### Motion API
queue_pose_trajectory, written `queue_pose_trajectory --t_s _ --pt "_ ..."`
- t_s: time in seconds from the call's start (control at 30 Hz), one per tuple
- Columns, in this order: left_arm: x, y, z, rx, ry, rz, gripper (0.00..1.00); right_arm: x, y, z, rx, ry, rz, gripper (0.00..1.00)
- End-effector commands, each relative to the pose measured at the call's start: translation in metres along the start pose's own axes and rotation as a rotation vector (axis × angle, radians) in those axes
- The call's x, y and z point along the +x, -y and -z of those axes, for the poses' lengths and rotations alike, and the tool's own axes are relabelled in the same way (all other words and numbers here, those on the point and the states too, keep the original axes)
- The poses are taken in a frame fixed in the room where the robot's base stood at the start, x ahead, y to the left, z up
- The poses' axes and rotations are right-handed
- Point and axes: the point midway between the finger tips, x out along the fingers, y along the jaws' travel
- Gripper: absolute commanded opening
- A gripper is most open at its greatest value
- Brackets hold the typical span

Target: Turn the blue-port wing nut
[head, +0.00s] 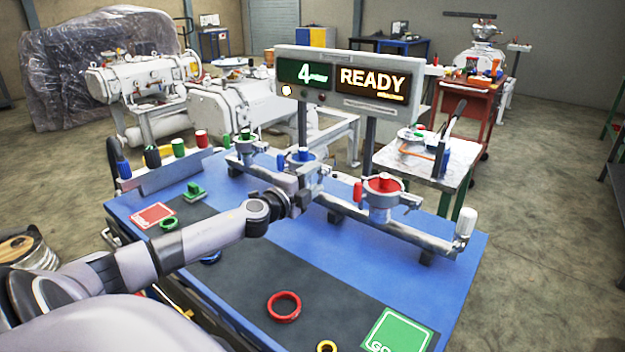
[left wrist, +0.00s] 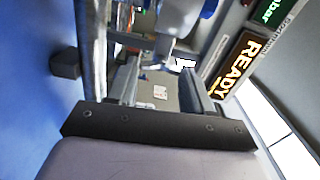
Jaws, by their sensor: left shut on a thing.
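The blue port (head: 300,157) stands on the silver manifold pipe (head: 352,212), in the middle of the row of ports. My left gripper (head: 308,186) is at the near right side of its clamp, shut on the blue-port wing nut, which the fingers mostly hide. In the left wrist view the gripper's fingers (left wrist: 158,88) reach to grey metal clamp parts, with a bit of blue (left wrist: 209,8) above. The wing nut's angle cannot be told. My right gripper is not in view.
The red port (head: 383,185) stands to the right and the green port (head: 245,140) to the left. A display (head: 345,78) behind reads READY.

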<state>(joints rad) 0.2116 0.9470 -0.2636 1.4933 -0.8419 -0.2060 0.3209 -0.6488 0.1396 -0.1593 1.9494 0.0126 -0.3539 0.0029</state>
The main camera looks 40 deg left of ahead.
Motion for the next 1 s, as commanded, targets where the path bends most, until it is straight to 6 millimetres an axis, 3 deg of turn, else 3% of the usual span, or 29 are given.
queue_pose_trajectory --t_s 0.5,1.0 --pt "-0.0002 -0.0017 0.0006 0.436 -0.002 -0.002 0.20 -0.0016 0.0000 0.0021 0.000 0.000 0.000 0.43" --pt "-0.0003 -0.0025 0.0006 0.602 -0.002 -0.003 0.20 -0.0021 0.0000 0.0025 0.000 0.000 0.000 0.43"
